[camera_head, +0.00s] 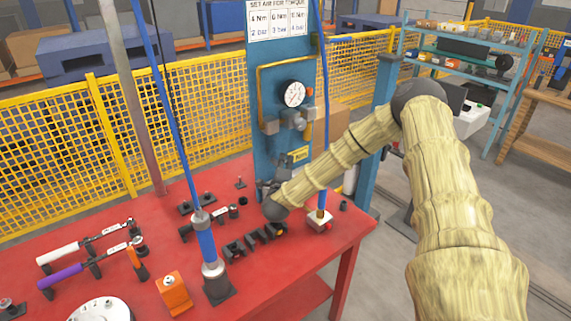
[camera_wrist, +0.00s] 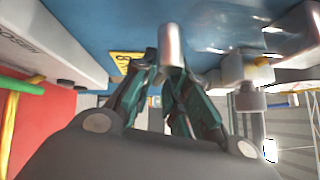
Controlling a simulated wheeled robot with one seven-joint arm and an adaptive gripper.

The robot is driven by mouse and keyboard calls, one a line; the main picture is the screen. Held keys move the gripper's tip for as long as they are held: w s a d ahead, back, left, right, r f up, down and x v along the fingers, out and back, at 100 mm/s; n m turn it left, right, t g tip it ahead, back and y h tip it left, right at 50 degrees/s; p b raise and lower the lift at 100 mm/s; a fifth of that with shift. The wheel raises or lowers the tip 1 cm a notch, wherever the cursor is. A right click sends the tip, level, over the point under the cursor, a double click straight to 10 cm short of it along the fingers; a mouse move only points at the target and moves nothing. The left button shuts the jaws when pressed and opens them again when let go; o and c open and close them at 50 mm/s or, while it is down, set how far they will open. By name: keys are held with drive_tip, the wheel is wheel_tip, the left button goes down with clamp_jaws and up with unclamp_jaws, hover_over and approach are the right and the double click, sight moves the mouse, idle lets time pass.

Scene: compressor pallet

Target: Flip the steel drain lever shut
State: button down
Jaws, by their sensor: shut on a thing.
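In the wrist view, a short, bare-metal cylindrical piece (camera_wrist: 171,45), which looks like the steel drain lever, stands between the fingertips of my gripper (camera_wrist: 169,72). The dark green fingers are closed in on its lower end. A clear bowl (camera_wrist: 235,28) is beside it to the right, with a grey and white fitting (camera_wrist: 256,75) near it. In the head view, my gripper (camera_head: 270,188) is low in front of the blue panel (camera_head: 262,110), just above the red table. My wrist and forearm hide most of the lever area there.
A pressure gauge (camera_head: 294,94) and regulator (camera_head: 297,121) are on the panel above my gripper. A yellow label (camera_head: 299,155) is below them. On the red table (camera_head: 110,262), black holders (camera_head: 250,240), a blue upright tool (camera_head: 207,245) and an orange block (camera_head: 174,294) stand close by.

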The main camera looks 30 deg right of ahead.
drive_tip(key=shift+f+n+t+b, duration=0.2)
drive_tip(key=shift+n+t+b, duration=0.1)
drive_tip(key=shift+b, duration=0.35)
drive_tip(key=shift+r+n+t+b, duration=0.25)
drive_tip(key=shift+n+t+b, duration=0.05)
drive_tip(key=shift+b, duration=0.25)
drive_tip(key=c, duration=1.6)
unclamp_jaws()
drive_tip(key=shift+o, duration=0.2)
drive_tip(key=shift+h, duration=0.4)
drive_tip(key=v, duration=1.2)
drive_tip(key=shift+r, duration=0.2)
